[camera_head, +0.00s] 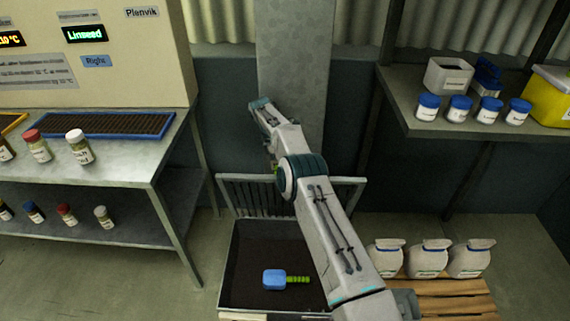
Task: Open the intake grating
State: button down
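The intake grating (244,198), a grey frame with upright bars, stands raised at the back edge of the intake bin (226,275). Its right part is partly covered by my arm. The bin below is open at the top, with a dark inside. A blue-headed tool (274,279) with a green handle lies in it. My arm reaches from the lower right over the bin and grating, then bends up toward the grey column. My gripper's fingers cannot be made out, so contact with the grating cannot be told.
A metal table (150,150) with jars and a blue-framed grate (105,124) stands at left. A grey pillar (297,60) rises behind the bin. At right, sacks (428,258) stand on a wooden pallet (445,294), below a shelf (400,105) with blue-lidded jars.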

jog(key=shift+s+d+f, duration=0.1)
jog(key=shift+d+f, duration=0.05)
jog(key=shift+f, duration=0.4)
jog(key=c, duration=1.7)
grip_release()
jog(key=o, duration=0.3)
jog(key=shift+w+d+f, duration=0.1)
jog(key=shift+w+f, duration=0.05)
jog(key=shift+w, duration=0.05)
jog(key=shift+a+r, duration=0.25)
jog(key=shift+r, duration=0.05)
notch_tip(320, 180, up, 4)
jog(key=shift+r, duration=0.25)
jog(key=shift+s+d, duration=0.15)
jog(key=shift+d, duration=0.15)
jog(key=shift+s+d+r, duration=0.2)
jog(key=shift+d+r, duration=0.05)
jog(key=shift+d, duration=0.2)
jog(key=shift+s+d+r, duration=0.2)
jog(key=shift+d+r, duration=0.05)
jog(key=shift+d, duration=0.15)
jog(key=s+d+r, duration=0.3)
jog(key=d+r, duration=0.2)
jog(key=d, duration=0.3)
jog(key=shift+s+d+r+b, duration=0.2)
jog(key=shift+d+r+b, duration=0.05)
jog(key=shift+b, duration=0.1)
